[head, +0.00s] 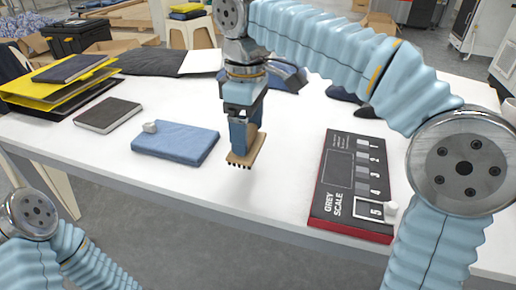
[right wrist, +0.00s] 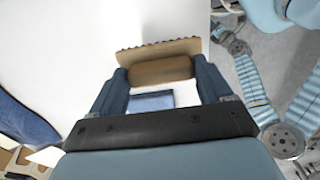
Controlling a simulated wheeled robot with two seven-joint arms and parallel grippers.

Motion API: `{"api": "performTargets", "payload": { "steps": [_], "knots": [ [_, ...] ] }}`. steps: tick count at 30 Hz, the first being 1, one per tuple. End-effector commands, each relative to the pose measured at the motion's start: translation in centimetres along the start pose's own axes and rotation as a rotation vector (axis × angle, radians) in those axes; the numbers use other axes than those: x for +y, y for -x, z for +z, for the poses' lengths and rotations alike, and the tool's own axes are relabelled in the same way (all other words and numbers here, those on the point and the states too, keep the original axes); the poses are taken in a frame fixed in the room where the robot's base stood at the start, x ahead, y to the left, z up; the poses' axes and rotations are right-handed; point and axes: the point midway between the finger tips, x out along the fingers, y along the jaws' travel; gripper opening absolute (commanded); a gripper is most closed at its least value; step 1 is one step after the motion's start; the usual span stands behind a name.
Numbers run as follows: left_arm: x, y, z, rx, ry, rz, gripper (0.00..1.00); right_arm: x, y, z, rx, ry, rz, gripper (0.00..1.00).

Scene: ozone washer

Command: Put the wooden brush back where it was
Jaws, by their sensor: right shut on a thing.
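The wooden brush (head: 246,150) is light brown with a row of dark bristles on its lower edge. My right gripper (head: 245,132) is shut on it and holds it bristles down near the middle of the white table; whether the bristles touch the table I cannot tell. In the right wrist view the brush (right wrist: 160,70) sits between the two fingers of my right gripper (right wrist: 162,80), its brown body crosswise. Part of my left arm shows at the lower left of the head view, but its gripper is out of view.
A dark notebook (head: 108,115) and yellow folders (head: 75,75) are further left.

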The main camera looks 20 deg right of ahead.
Motion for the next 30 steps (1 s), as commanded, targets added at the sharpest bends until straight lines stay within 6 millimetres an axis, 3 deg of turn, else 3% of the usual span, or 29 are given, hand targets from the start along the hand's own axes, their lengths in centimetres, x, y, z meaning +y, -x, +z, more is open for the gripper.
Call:
{"api": "performTargets", "payload": {
  "steps": [11, 15, 28, 29, 30],
  "knots": [
    [-0.2, -0.6, 0.0, 0.000, 0.001, -0.001, 0.00, 3.2, -4.0, 0.6, -0.001, -0.003, 0.000, 0.51],
    [-0.4, -0.9, 0.0, 0.000, 0.001, -0.001, 0.00, 3.2, -6.3, 0.6, 0.000, -0.001, 0.000, 0.51],
    [-0.5, -1.1, 0.0, 0.001, 0.002, -0.001, 0.00, 3.1, -7.1, 0.6, 0.002, -0.001, 0.001, 0.51],
    [-0.5, -1.1, 0.0, 0.001, 0.002, -0.001, 0.00, 3.1, -7.2, 0.5, 0.002, -0.001, 0.001, 0.81],
    [-0.5, -1.0, 0.0, 0.001, 0.002, -0.001, 0.00, 3.1, -7.1, 0.5, 0.002, -0.001, 0.001, 0.87]
  ]
}}
